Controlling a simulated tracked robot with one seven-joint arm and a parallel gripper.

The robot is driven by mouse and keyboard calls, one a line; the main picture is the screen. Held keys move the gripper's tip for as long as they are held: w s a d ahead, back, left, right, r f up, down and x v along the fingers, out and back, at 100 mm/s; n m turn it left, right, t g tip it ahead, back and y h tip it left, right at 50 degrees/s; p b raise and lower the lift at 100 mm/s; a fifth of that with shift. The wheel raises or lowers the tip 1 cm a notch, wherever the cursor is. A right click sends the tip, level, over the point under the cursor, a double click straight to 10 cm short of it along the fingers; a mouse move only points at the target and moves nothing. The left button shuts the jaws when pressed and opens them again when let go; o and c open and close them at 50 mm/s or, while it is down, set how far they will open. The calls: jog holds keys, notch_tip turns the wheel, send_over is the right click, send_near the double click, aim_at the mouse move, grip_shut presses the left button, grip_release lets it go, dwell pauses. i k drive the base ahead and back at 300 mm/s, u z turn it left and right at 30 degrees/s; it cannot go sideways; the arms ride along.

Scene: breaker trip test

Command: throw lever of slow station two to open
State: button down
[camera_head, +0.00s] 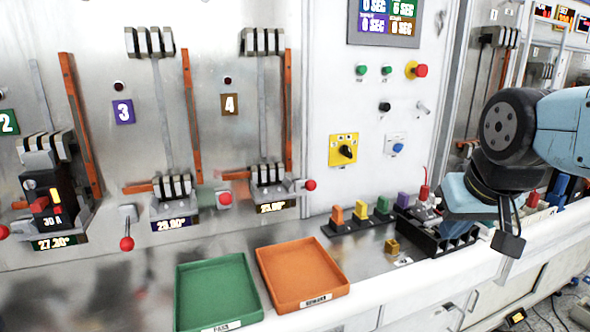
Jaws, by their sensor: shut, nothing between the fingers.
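Station two, with its green 2 sign (8,122), is at the left edge. A black 30 A breaker (45,195) sits in its clamps, above a display (54,243) reading about 27.30. A lever with a red ball knob (126,243) hangs downward just right of this display, between stations two and three. Another red knob (3,232) is cut by the left edge. My gripper (508,245) is at the far right, pointing down over the bench front, shut and empty, far from these levers. My wrist hides part of the bench behind it.
Stations three (123,112) and four (230,104) have levers with red knobs (224,198) (310,185). A green tray (218,290) and an orange tray (302,273) lie on the bench. Coloured breakers (360,212) stand in a black rack between trays and gripper.

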aim_at(127, 243)
jog(key=z, duration=1.7)
jog(key=i, duration=0.1)
jog(key=u, duration=3.35)
jog(key=k, duration=0.9)
jog(key=u, duration=0.2)
jog(key=i, duration=0.9)
jog(key=z, duration=0.1)
